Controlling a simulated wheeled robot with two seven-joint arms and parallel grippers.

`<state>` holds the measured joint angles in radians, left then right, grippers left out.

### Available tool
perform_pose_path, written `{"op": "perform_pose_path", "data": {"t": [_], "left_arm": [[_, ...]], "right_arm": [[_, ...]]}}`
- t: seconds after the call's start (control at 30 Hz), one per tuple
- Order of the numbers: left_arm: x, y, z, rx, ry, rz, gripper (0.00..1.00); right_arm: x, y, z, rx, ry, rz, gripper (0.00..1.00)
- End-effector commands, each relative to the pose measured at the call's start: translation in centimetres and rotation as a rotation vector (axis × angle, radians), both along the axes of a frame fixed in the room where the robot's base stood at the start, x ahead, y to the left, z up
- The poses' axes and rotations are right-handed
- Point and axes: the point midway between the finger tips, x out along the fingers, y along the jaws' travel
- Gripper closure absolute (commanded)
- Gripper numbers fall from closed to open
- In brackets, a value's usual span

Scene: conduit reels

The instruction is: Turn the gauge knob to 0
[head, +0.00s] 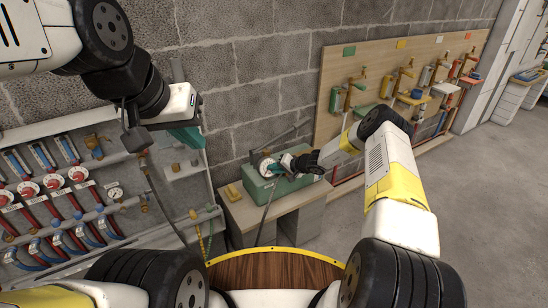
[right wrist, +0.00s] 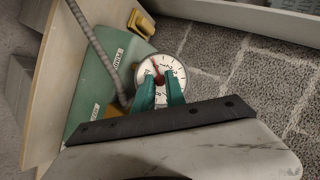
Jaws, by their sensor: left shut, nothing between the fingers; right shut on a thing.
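The gauge (head: 266,168) is a round white dial on a green box (head: 256,190) at the middle of the head view. In the right wrist view the dial (right wrist: 174,62) has dark marks and a red knob (right wrist: 157,70) with a pointer toward the upper left of the picture. The numerals are too small to read surely. My right gripper (head: 277,170) is shut on the knob; its teal fingertips (right wrist: 160,88) cover the lower part of the dial. My left gripper (head: 188,138) is shut and empty, in front of the wall at upper left, well away from the gauge.
The green box stands on a low bench (head: 240,212) with a yellow block (head: 233,191) beside it. A grey hose crosses near the gauge. A rack of red and blue hoses (head: 60,200) stands at left, a board with taps (head: 390,80) at right. The floor at right is clear.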

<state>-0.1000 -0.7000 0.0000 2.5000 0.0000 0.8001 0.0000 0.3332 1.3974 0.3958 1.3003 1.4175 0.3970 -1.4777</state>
Motion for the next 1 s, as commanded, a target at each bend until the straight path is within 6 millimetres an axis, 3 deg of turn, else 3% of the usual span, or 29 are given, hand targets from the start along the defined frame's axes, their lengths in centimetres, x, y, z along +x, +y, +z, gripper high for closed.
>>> {"op": "perform_pose_path", "data": {"t": [0.6,0.63,0.7,1.0], "left_arm": [[0.00,0.00,0.00,0.000,0.000,0.000,1.00],[0.00,0.00,0.00,0.000,0.000,0.000,1.00],[0.00,0.00,0.00,0.000,0.000,0.000,1.00],[0.00,0.00,0.00,0.000,0.000,0.000,1.00]], "right_arm": [[-0.13,0.02,-0.13,-0.032,-0.016,0.016,1.00],[-0.12,0.02,-0.12,-0.032,-0.016,0.016,0.79],[-0.11,0.03,-0.11,-0.032,-0.016,0.016,0.65],[-0.05,0.00,-0.01,-0.031,-0.017,0.014,0.63]]}}
